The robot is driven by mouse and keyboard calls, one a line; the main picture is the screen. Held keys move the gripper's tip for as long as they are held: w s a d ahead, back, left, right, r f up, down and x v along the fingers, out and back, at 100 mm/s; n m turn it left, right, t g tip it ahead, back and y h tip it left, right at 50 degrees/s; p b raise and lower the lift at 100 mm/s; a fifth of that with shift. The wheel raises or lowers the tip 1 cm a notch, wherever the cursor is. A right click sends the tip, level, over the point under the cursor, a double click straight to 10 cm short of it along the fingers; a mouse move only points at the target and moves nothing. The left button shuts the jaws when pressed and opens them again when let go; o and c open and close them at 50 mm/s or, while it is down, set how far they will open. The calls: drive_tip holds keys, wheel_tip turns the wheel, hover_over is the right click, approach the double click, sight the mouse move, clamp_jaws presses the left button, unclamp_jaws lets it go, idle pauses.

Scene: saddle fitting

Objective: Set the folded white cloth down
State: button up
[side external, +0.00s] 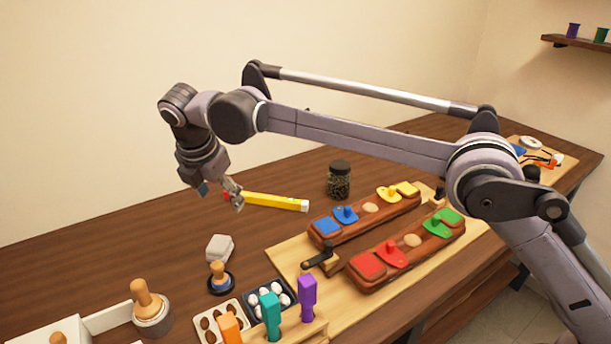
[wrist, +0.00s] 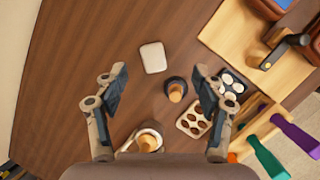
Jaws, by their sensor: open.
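The folded white cloth (side external: 219,248) lies flat on the brown wooden table, left of the light wooden board. In the wrist view the cloth (wrist: 153,57) shows as a small pale rounded square, ahead of the fingertips and between their lines. My gripper (side external: 232,194) is above the table, higher than the cloth and apart from it. In the wrist view my gripper (wrist: 160,84) has its two fingers wide apart with nothing held between them.
A dark-based wooden-handled stamp (side external: 220,280) stands close to the cloth. Trays (side external: 222,322), colored handles (side external: 307,297) and a pestle in a mortar (side external: 150,310) crowd the front. A yellow bar (side external: 275,201) shows near the gripper. The table left of the cloth is clear.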

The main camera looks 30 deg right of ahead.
drive_tip(key=s+d+r+m+y, duration=0.1)
drive_tip(key=s+d+r+m, duration=0.2)
drive_tip(key=d, duration=0.4)
drive_tip(key=s+d+r+m+t, duration=0.1)
drive_tip(key=s+d+m, duration=0.3)
drive_tip(key=d+m, duration=0.15)
drive_tip(key=s+d+r+m+y, duration=0.1)
drive_tip(key=s+d+r+m, duration=0.2)
drive_tip(key=d, duration=0.4)
drive_tip(key=s+d+f+m+t, duration=0.1)
drive_tip(key=s+d+f+m, duration=0.4)
drive_tip(key=s, duration=0.4)
drive_tip(key=s+d+f+m+t, duration=0.1)
drive_tip(key=s+d+f+m, duration=0.5)
drive_tip(key=s+m, duration=0.2)
drive_tip(key=shift+s+t, duration=0.4)
drive_tip(key=shift+d, duration=0.1)
